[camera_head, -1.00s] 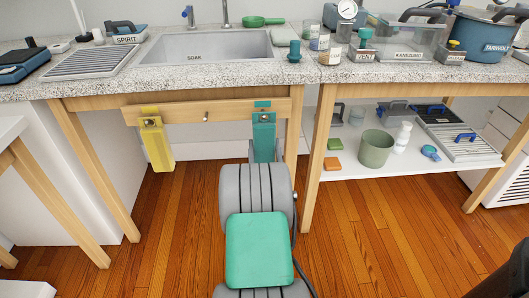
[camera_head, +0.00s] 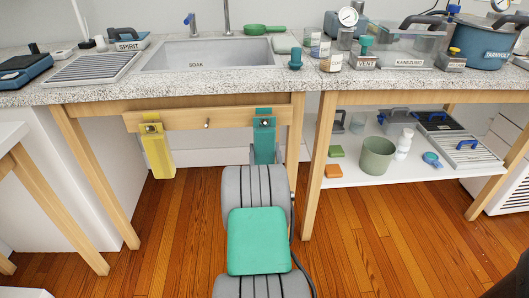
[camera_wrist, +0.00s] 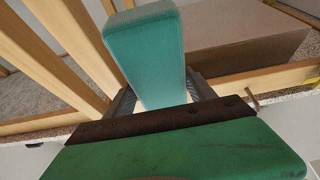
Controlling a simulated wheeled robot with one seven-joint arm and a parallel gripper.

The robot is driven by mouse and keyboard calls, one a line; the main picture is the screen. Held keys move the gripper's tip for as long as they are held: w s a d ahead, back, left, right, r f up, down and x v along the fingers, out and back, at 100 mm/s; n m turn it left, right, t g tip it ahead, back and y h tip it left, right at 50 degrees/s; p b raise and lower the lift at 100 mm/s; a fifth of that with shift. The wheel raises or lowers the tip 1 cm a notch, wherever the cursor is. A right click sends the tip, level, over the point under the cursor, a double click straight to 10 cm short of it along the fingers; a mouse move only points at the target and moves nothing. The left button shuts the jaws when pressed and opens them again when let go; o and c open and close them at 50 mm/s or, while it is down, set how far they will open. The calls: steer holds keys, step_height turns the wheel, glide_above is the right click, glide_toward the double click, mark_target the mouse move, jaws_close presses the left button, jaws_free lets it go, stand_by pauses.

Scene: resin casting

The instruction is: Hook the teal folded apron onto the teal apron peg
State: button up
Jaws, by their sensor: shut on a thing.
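The teal folded apron (camera_head: 264,145) is upright in front of the right end of the wooden rail (camera_head: 180,119). A metal-coloured eyelet shows near its top. A teal patch (camera_head: 263,111) on the rail shows just above it. The teal peg itself is hidden or cannot be made out, so I cannot tell whether the eyelet is around it. My gripper is behind my arm in the head view. In the wrist view my gripper (camera_wrist: 165,100) is shut on the apron (camera_wrist: 147,50), which stands out beyond the fingers.
A yellow apron (camera_head: 158,152) hangs at the rail's left end, and a bare peg (camera_head: 207,125) is at its middle. The counter (camera_head: 200,85) overhangs the rail. A table leg (camera_head: 296,160) stands close right of the apron. A shelf (camera_head: 385,178) holding several items is further right.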

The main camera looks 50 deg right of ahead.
steer(key=o, duration=1.6)
